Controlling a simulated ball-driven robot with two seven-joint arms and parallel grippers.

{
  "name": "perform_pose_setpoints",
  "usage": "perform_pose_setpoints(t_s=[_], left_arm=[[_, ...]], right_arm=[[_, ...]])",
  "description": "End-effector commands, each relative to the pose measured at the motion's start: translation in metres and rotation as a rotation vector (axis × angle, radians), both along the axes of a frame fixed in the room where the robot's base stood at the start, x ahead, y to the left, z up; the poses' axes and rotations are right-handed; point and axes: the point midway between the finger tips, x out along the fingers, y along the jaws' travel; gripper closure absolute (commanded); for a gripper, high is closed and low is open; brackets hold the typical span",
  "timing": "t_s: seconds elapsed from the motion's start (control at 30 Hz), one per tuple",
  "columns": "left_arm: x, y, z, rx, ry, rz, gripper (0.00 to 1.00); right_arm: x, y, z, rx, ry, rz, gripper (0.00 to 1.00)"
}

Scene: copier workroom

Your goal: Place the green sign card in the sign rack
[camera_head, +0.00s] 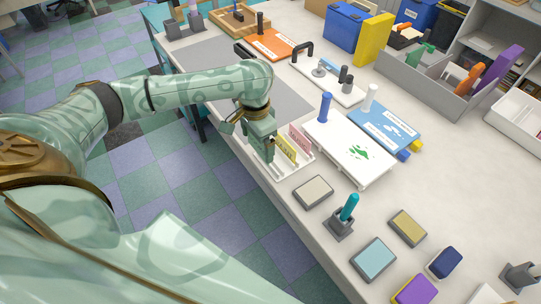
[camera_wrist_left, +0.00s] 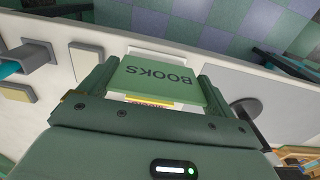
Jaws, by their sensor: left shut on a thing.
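The green sign card (camera_wrist_left: 155,82), lettered BOOKS, is between the fingers of my left gripper (camera_wrist_left: 155,88) in the left wrist view. In the head view my left gripper (camera_head: 262,143) points down over the near-left end of the white sign rack (camera_head: 295,176) and hides most of the card. A yellow sign card (camera_head: 286,147) and a pink sign card (camera_head: 299,138) stand upright in the rack, just right of the gripper. I cannot tell whether the green card's lower edge touches the rack. My right gripper is not in view.
A white board with a green print (camera_head: 358,152) lies right of the rack. A beige pad (camera_head: 313,191) and a teal-handled stamp in a holder (camera_head: 345,215) stand nearer me. The table's front edge runs close to the rack. A grey divided bin (camera_head: 440,88) stands farther back.

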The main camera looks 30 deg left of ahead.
Motion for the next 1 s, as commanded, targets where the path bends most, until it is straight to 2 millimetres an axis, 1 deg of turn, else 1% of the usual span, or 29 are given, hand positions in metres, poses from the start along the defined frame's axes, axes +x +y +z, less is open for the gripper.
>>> perform_pose_setpoints(t_s=[0.03, 0.1, 0.2, 0.37, 0.47, 0.5, 0.6, 0.83, 0.97, 1.0], left_arm=[[0.007, -0.004, -0.021, -0.001, 0.008, 0.001, 0.31], [0.017, -0.007, -0.033, 0.000, 0.007, 0.001, 0.31], [0.026, -0.010, -0.042, -0.001, 0.006, 0.000, 0.31], [0.033, -0.012, -0.048, 0.001, 0.004, 0.001, 0.31], [0.039, -0.015, -0.062, 0.000, 0.006, 0.000, 0.31], [0.038, -0.014, -0.071, 0.001, 0.008, 0.000, 0.31], [0.038, -0.013, -0.086, 0.003, 0.006, -0.001, 0.31], [0.038, -0.013, -0.083, 0.002, 0.002, 0.000, 0.31], [0.038, -0.013, -0.085, 0.002, 0.004, 0.001, 0.31], [0.038, -0.013, -0.086, 0.002, 0.003, 0.000, 0.07]], right_arm=[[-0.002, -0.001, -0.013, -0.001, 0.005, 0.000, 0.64], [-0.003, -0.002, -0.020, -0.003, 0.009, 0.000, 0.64], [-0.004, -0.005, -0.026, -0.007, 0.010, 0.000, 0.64], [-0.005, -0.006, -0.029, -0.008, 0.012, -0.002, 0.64], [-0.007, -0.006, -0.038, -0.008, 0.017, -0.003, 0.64], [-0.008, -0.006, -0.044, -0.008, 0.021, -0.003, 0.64], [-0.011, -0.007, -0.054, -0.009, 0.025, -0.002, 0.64], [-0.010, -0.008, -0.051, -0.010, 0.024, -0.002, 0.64], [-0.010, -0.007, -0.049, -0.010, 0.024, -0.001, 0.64], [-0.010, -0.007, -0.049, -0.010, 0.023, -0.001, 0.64]])
